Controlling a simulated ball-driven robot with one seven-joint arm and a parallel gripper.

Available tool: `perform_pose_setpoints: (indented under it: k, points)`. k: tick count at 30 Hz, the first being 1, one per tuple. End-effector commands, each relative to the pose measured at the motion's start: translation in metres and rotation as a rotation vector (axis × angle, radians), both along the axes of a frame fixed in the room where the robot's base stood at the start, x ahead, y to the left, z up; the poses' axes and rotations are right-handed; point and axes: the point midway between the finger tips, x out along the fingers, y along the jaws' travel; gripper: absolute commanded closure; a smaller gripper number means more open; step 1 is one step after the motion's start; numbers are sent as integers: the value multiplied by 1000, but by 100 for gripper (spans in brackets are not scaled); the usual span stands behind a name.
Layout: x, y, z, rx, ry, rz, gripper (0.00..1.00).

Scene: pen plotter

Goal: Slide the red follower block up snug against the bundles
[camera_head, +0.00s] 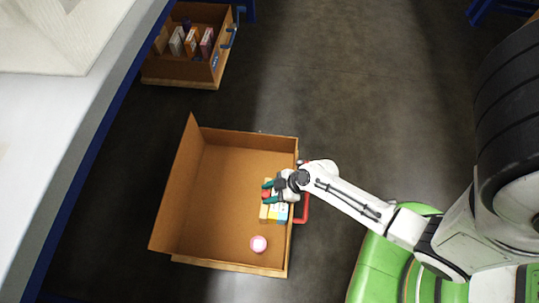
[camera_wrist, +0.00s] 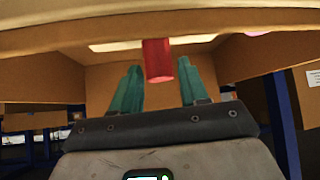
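The red follower block (camera_head: 265,194) shows as a small red patch between my gripper's teal fingertips in the head view. In the wrist view the red block (camera_wrist: 158,62) hangs between the two fingers, with a narrow gap on each side. My gripper (camera_head: 267,192) is open, its fingers on either side of the block; contact cannot be made out. The bundles (camera_head: 273,212), yellow, white and blue, sit directly below the block in the head view, inside the brown drawer (camera_head: 222,190) along its right side. My gripper partly covers the block and the bundles' upper end.
A red handle (camera_head: 304,209) is on the drawer's right side. The drawer's left and middle floor is clear. A second drawer (camera_head: 186,68) with several boxes stands at the upper left.

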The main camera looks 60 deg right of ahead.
Motion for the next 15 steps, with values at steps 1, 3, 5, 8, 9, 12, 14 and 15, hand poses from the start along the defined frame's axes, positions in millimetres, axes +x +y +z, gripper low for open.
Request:
perform_pose_setpoints:
  k: [1,3,5,8,9,12,14,15]
  points:
    - [0,0,0,0,0,0,56]
    - [0,0,1,-1,-2,0,56]
    - [-1,-1,2,-1,-1,0,56]
    - [-7,-4,9,-1,0,-1,56]
    - [-10,-6,14,-1,0,-1,56]
    - [-21,-12,27,-2,0,-1,56]
    - [-29,-17,36,-3,1,-1,56]
    - [-34,-19,42,-2,0,0,56]
